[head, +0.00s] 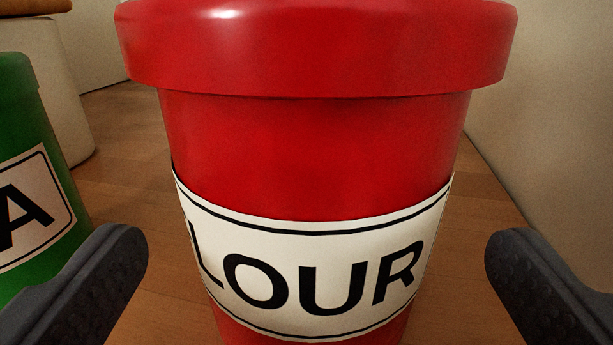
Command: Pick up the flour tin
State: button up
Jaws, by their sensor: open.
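The flour tin (315,150) is red with a wide red lid and a white label showing "LOUR". It stands upright in the middle of the head view, very close, and its bottom is cut off by the lower edge. My gripper (317,250) is open, with one dark finger on each side of the tin at label height. Gaps show between both fingers and the tin in the picture. Whether the fingertips reach past the tin's front face is hard to tell.
A green tin (30,130) with a white label ending in "A" stands close on the left, behind my left finger. A pale rounded container (55,85) stands behind it. A pale wall (555,110) runs along the right. The surface is wooden (125,130).

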aim_at(308, 178)
jog(key=w, duration=0.3)
jog(key=shift+w+a+f+b, duration=0.1)
jog(key=shift+a+f+b, duration=0.15)
jog(key=shift+b, duration=0.15)
jog(key=shift+w+r, duration=0.15)
jog(key=c, duration=1.9)
jog(key=shift+c, duration=0.2)
jog(key=shift+d+r+p, duration=0.1)
jog(key=shift+r+p, duration=0.75)
jog(key=shift+r, duration=1.05)
jog(key=shift+s+f, duration=0.1)
jog(key=shift+s, duration=0.5)
jog(key=s+r+p, duration=0.1)
jog(key=s+p, duration=0.1)
jog(key=s, duration=1.2)
jog(key=shift+s+r, duration=0.25)
jog(key=shift+s, duration=0.15)
